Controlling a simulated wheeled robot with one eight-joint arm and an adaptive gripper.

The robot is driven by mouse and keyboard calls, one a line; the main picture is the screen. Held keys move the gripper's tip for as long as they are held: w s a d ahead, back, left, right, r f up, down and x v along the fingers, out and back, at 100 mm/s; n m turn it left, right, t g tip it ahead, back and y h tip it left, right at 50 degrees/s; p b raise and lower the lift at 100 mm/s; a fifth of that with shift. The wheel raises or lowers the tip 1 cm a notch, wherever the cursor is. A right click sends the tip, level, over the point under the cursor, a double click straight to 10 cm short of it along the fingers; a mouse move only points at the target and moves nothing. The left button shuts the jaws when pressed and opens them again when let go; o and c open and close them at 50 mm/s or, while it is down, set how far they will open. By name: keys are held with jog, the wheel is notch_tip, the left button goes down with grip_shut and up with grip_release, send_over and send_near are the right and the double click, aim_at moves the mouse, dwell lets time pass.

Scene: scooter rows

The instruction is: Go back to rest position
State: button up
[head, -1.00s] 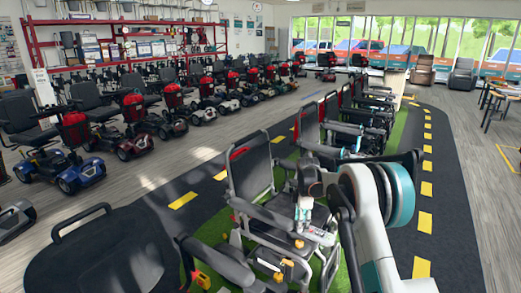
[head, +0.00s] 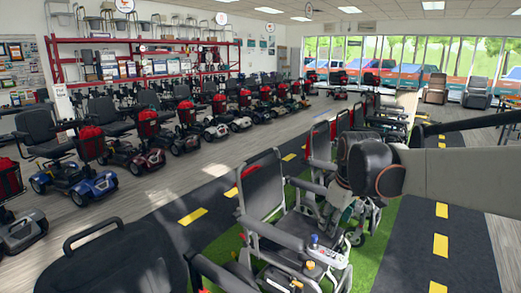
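A part of my arm (head: 430,175) reaches in from the right edge in the head view. It ends in a dark rounded joint with an orange ring, in front of the row of power wheelchairs. I cannot make out my gripper's fingers. The nearest wheelchair (head: 262,190) stands upright on the green strip, left of and below the arm. Its armrest carries a small control with a blue top (head: 313,241) and an orange part (head: 310,265). The arm hides parts of the wheelchairs behind it.
A dark seat back (head: 115,262) fills the lower left. Rows of mobility scooters (head: 75,170) stand along the left, below a red shelf rack (head: 150,65). A dark lane with yellow dashes (head: 440,245) runs clear on the right. Recliners (head: 477,92) stand by the windows.

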jog(key=s+f+m+t, duration=0.3)
jog(key=s+m, duration=0.5)
jog(key=s, duration=1.7)
jog(key=shift+s, duration=0.2)
